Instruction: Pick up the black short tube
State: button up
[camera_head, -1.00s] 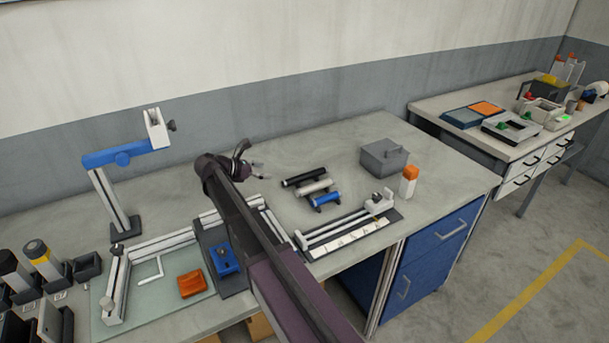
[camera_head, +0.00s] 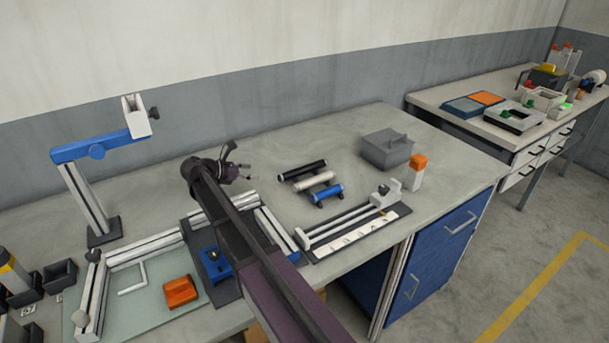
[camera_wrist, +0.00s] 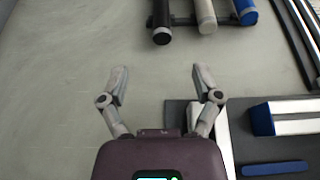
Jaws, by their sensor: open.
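The black tube (camera_head: 303,170) lies on a small dark rack on the workbench, the farthest back in a row with a white tube (camera_head: 313,183) and a blue tube (camera_head: 327,193). In the wrist view the black tube (camera_wrist: 162,22) shows at the top, with the white and blue tubes to its right. My gripper (camera_head: 236,160) is open and empty above the bench, to the left of the rack. In the wrist view the fingertips (camera_wrist: 158,70) are spread, and the black tube's near end is beyond them, apart from both fingers.
A grey lidded box (camera_head: 386,152) and an orange-capped white bottle (camera_head: 417,172) stand right of the rack. A rail fixture with a white scale (camera_head: 358,232) lies in front. A blue-armed stand (camera_head: 98,200) and an orange block (camera_head: 180,291) are at left. Bench behind the rack is clear.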

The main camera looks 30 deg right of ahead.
jog(key=shift+w+f, duration=0.15)
jog(key=shift+f, duration=0.3)
jog(key=shift+r, duration=0.1)
jog(key=shift+d, duration=0.1)
jog(key=shift+b+x, duration=1.8)
jog(key=shift+x, duration=2.45)
